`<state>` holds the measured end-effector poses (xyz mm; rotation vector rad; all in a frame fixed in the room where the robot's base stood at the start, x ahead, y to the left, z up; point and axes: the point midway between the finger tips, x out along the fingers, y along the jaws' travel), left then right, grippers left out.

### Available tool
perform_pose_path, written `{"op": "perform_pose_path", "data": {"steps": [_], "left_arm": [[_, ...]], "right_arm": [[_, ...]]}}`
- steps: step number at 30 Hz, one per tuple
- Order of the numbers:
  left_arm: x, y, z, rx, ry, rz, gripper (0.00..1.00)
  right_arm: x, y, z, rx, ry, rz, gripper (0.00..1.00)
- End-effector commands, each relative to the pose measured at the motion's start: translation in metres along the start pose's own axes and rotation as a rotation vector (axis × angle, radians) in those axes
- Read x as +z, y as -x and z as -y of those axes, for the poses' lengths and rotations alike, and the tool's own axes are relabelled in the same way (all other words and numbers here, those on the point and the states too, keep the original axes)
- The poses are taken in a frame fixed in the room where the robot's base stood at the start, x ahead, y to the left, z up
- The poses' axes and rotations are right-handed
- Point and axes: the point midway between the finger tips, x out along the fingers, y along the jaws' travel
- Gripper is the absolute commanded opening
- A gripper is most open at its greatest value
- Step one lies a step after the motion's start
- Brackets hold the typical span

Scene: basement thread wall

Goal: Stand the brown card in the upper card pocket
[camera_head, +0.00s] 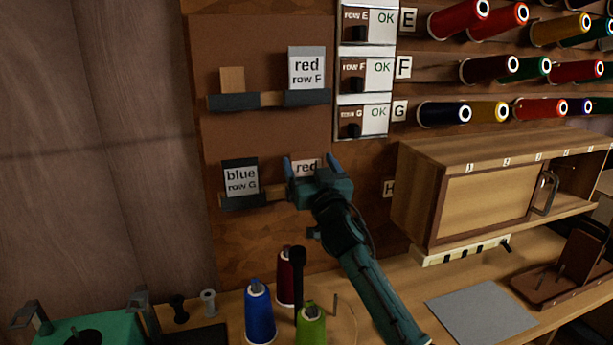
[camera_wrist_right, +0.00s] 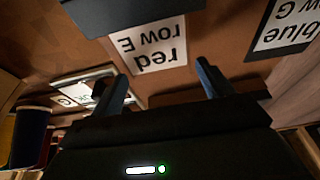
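No card lettered brown shows. A plain tan piece (camera_head: 232,79) stands in the upper left card pocket (camera_head: 233,102); I cannot tell if it is the brown card or the pocket's backing. The upper right pocket (camera_head: 307,97) holds a "red row F" card (camera_head: 307,66). My right gripper (camera_head: 309,165) is at the lower right pocket, its fingers open and apart. In the right wrist view, which is upside down, the gripper (camera_wrist_right: 163,80) faces a "red row E" card (camera_wrist_right: 150,47); I see no finger contact.
A "blue row G" card (camera_head: 240,180) stands just left of my right gripper. A wooden cabinet (camera_head: 490,190) juts out to the right. Thread spools, including a blue one (camera_head: 259,312), stand on the bench below. A grey sheet (camera_head: 482,312) lies at right.

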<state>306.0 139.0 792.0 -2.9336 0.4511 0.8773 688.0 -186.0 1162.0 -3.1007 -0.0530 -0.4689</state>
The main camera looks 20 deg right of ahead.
Motion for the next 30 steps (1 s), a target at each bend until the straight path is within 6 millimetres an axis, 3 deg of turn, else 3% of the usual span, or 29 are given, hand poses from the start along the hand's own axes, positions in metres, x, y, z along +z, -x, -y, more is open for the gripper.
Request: {"op": "perform_pose_path", "data": {"steps": [8,14,30], "left_arm": [[0.002,0.000,0.000,0.000,0.000,0.003,0.36],[0.000,0.001,0.000,0.000,-0.001,0.008,0.36],[-0.025,0.018,-0.001,0.000,0.000,0.006,0.36]], "right_arm": [[0.000,0.000,0.000,0.000,0.000,0.000,0.56],[-0.004,-0.001,0.000,0.000,0.000,0.000,0.56],[-0.035,-0.011,0.000,0.000,-0.001,0.000,0.56]]}}
